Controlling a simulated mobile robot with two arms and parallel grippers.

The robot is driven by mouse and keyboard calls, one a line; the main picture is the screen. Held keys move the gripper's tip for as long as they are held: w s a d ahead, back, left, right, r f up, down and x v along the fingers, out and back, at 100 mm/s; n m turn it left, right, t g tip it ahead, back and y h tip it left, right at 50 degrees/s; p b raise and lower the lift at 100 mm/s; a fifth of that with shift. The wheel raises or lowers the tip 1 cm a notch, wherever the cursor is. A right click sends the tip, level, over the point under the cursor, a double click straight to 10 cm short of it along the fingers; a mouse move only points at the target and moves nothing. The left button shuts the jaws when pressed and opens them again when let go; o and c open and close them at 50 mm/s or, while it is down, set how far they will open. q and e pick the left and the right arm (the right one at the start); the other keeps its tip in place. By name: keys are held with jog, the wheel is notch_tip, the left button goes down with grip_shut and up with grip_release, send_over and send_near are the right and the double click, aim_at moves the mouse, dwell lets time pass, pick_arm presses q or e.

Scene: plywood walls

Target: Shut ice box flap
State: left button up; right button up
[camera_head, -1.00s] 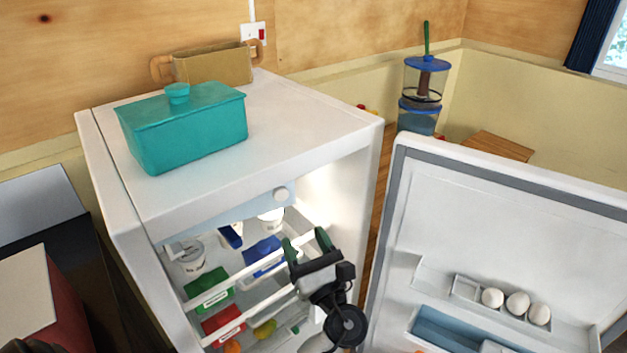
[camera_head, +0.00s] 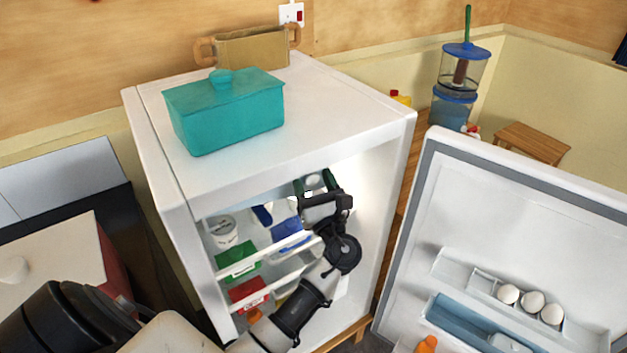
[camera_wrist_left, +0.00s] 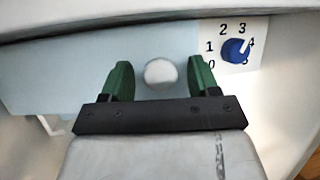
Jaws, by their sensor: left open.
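The pale blue ice box flap (camera_wrist_left: 75,75) spans the upper part of the left wrist view, under the fridge's top edge. Its round white knob (camera_wrist_left: 161,73) sits between the two green fingers of my left gripper (camera_wrist_left: 160,78). The fingers are open, one on each side of the knob, with gaps visible. In the head view my left gripper (camera_head: 315,182) reaches inside the fridge just under its top, hiding much of the flap. I cannot tell whether the flap is fully shut. My right gripper is not in view.
The fridge (camera_head: 345,130) carries a teal lidded box (camera_head: 225,115) and a brown container (camera_head: 250,50). Its door (camera_head: 510,225) stands wide open at right, holding eggs. Shelves with tubs lie below my gripper. A numbered dial (camera_wrist_left: 235,50) is right of the flap.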

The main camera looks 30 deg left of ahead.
pick_arm(q)
jog(key=shift+c, duration=1.2)
grip_shut()
jog(key=shift+w+a, duration=0.15)
jog(key=w+a+n+g+y+b, duration=0.1)
jog(key=a+g, duration=0.1)
jog(key=w+a+n+g+y+b, duration=0.1)
jog(key=w+a+g+b, duration=0.1)
jog(key=shift+w+a+r+n+y, duration=0.1)
jog(key=shift+a+n+y, duration=0.05)
jog(key=shift+n+y, duration=0.15)
